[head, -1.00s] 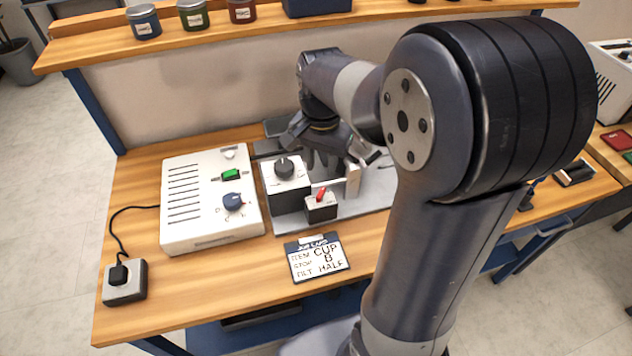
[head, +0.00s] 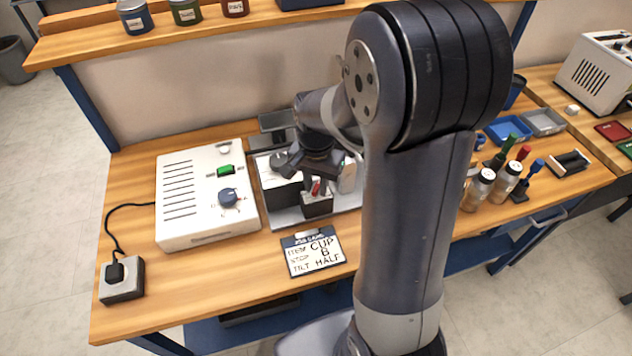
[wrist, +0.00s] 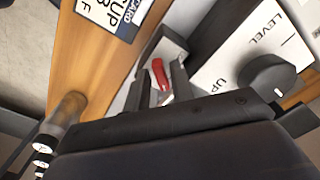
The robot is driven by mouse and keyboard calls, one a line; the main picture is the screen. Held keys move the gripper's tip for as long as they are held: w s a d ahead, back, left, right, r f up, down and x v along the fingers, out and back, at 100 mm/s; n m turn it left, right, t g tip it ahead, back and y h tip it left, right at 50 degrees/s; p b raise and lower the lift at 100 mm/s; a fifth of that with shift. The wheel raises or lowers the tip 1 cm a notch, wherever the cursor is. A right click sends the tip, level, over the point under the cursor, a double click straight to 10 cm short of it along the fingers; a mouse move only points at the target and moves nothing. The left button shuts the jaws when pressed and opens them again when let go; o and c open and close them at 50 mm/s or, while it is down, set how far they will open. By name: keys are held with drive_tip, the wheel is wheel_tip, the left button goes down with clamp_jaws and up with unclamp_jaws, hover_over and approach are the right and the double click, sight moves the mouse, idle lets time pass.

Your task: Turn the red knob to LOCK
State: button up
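The red knob (head: 316,187) sits on top of a small black-and-grey block (head: 317,207) on the machine's grey base. My gripper (head: 314,180) is directly above the block, pointing down and partly covering the knob. In the wrist view the red knob (wrist: 160,75) shows between the two dark fingers of my gripper (wrist: 160,82). The fingers stand apart with a gap at the knob, and I cannot tell if either touches it. No LOCK mark is readable.
A dark dial marked LEVEL and UP (wrist: 268,76) is close beside the gripper. A white control box (head: 205,200) stands to the left, and a job card (head: 313,252) lies in front. Bottles (head: 478,190) and blue and grey trays (head: 508,130) are to the right.

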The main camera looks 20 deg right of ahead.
clamp_jaws()
drive_tip(key=shift+n, duration=0.4)
drive_tip(key=n, duration=0.3)
drive_tip(key=shift+d, duration=0.1)
drive_tip(key=shift+n, duration=2)
drive_tip(key=shift+o, duration=1.3)
unclamp_jaws()
drive_tip(key=shift+r, duration=0.1)
